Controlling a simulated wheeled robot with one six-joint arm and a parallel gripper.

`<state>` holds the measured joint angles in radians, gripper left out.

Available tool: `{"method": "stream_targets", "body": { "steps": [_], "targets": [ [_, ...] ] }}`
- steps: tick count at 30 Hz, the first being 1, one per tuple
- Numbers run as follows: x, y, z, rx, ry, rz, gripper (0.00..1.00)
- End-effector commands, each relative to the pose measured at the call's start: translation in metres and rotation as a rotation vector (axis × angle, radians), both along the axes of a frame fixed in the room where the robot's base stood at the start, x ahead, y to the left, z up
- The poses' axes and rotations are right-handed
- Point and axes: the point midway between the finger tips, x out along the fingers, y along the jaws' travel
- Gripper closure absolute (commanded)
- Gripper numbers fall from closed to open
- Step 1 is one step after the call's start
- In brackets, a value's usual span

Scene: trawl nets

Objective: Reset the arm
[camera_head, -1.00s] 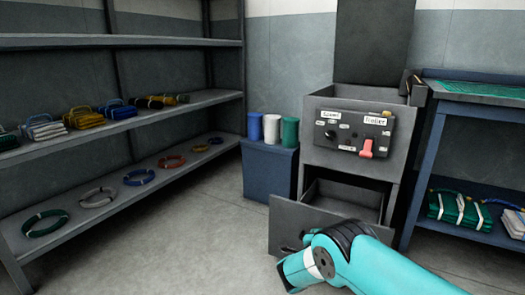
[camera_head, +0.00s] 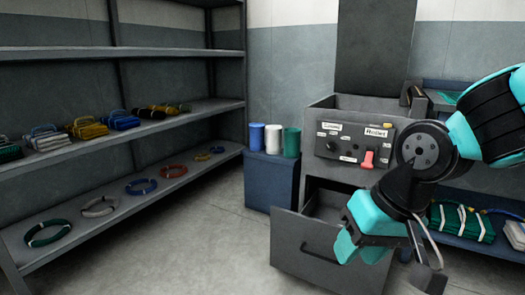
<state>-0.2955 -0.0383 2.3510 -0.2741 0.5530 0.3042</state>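My gripper (camera_head: 360,252) shows at the lower right with teal and black parts, angled down in front of the grey machine's open lower drawer (camera_head: 303,250). It overlaps the drawer's right side in the picture. I cannot tell whether it touches the drawer, or whether its fingers are open or shut. No held object is visible. My arm comes in from the right edge, bent at a black joint, and hides part of the machine's right side and the bench.
The machine's control panel (camera_head: 352,144) has a dark knob and a red switch (camera_head: 368,159). A blue cabinet (camera_head: 270,183) beside it holds blue, white and green cylinders. Shelves (camera_head: 100,208) at left hold coiled rings and folded bundles. A blue bench (camera_head: 458,239) stands right. Floor between is clear.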

Motion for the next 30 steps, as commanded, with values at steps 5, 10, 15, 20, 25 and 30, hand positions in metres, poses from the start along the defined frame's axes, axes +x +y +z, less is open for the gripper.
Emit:
{"method": "stream_targets", "body": {
  "steps": [5,10,15,20,25,30],
  "targets": [
    [-0.079,-0.003,0.015,0.015,0.017,0.293,0.61],
    [-0.119,-0.006,0.042,0.026,0.023,0.464,0.61],
    [-0.118,-0.006,0.081,0.026,0.024,0.459,0.61],
    [-0.117,-0.006,0.128,0.025,0.023,0.457,0.61],
    [-0.117,-0.006,0.193,0.025,0.022,0.456,0.61],
    [-0.117,-0.006,0.257,0.025,0.023,0.455,0.61]
  ]
}}
